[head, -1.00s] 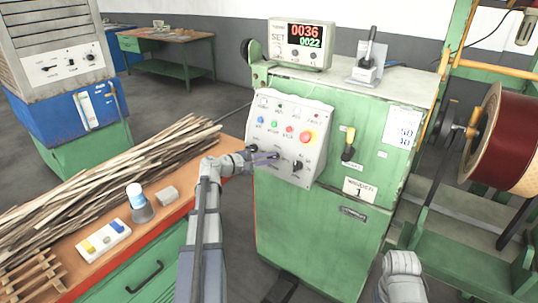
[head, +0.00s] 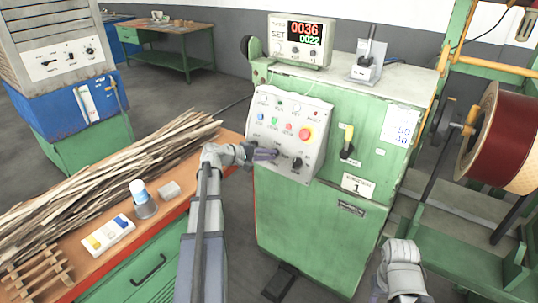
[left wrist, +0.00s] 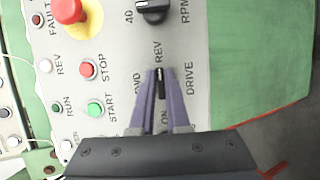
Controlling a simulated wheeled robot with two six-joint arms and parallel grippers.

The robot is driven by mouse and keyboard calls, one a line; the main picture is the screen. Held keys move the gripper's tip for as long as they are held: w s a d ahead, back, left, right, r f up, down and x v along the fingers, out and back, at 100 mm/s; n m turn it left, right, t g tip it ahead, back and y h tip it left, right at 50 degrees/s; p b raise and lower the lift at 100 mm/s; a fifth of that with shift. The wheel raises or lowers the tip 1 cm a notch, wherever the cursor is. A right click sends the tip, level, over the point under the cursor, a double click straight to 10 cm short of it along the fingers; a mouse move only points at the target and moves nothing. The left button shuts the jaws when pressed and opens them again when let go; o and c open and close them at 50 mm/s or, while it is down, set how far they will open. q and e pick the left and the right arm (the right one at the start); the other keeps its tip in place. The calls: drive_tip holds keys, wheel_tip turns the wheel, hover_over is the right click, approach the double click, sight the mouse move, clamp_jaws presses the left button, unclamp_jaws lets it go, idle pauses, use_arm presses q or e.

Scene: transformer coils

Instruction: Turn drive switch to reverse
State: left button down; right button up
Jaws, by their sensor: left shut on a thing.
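The drive switch (left wrist: 161,90) is a small black handle on the grey control panel (head: 266,101). In the left wrist view its handle lies nearly along the picture's up-down direction, between the labels FWD, REV and DRIVE. My left gripper (left wrist: 160,76) has its two purple fingers shut on the switch from both sides. In the head view my left gripper (head: 270,155) reaches the panel's lower left and hides the switch. My right arm shows at the lower right, but its gripper fingers are not visible.
On the panel, a black RPM knob (left wrist: 153,10) sits beside the drive switch, with a red emergency button (head: 306,133) and several small buttons above. The green cabinet (head: 310,225) carries a timer display (head: 302,42). A workbench with wood strips (head: 110,175) stands at left.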

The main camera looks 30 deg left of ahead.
use_arm(q)
drive_tip(key=c, duration=0.9)
unclamp_jaws()
drive_tip(key=p+v, duration=0.2)
drive_tip(key=v, duration=0.6)
drive_tip(key=shift+p, duration=0.35)
drive_tip(key=shift+w+f, duration=0.1)
drive_tip(key=s+d+f+m+g+p, duration=0.1)
drive_tip(key=d+f+m+g, duration=0.25)
drive_tip(key=d, duration=0.85)
drive_tip(key=s+d+f+m+g+p, duration=0.1)
drive_tip(key=s+d+f+m+g, duration=0.2)
drive_tip(key=d, duration=0.9)
drive_tip(key=s+d+f+m+g+y+p, duration=0.2)
drive_tip(key=s+d+m+g+y, duration=0.4)
drive_tip(key=s+d+m, duration=0.5)
drive_tip(key=s+d+f+y, duration=0.1)
drive_tip(key=s+d, duration=0.3)
drive_tip(key=d, duration=0.1)
drive_tip(key=shift+s+d+y, duration=0.25)
drive_tip(key=shift+s+y, duration=0.15)
